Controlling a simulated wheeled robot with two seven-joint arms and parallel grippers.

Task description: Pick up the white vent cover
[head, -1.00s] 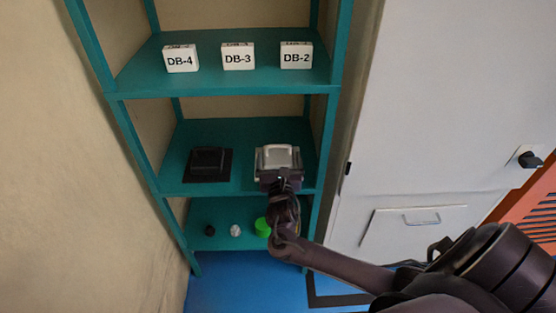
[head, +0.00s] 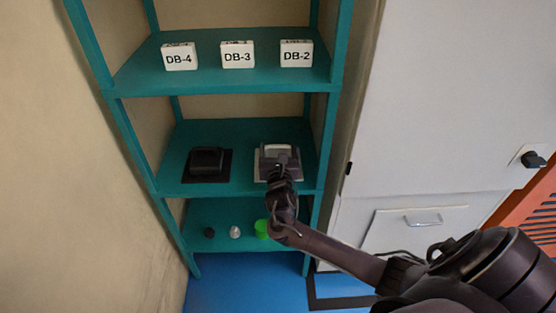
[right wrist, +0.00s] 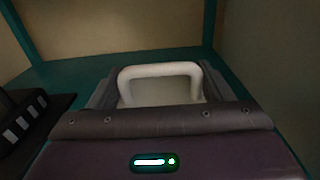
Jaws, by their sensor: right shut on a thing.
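The white vent cover (head: 277,148) lies on the middle shelf at the right, a pale plate with a raised handle. My right gripper (head: 280,160) is over it and hides much of its plate. In the right wrist view the cover's white handle (right wrist: 160,70) stands up between the two fingers of my right gripper (right wrist: 160,92), which is shut on it. The cover still appears to rest on the shelf. My left gripper is not in view.
A black cover (head: 207,162) lies left on the same teal shelf (head: 240,185). White boxes marked DB-4 (head: 179,57), DB-3 (head: 238,55) and DB-2 (head: 297,54) stand above. Small knobs, including a green one (head: 262,229), sit below. A shelf post is close on the right.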

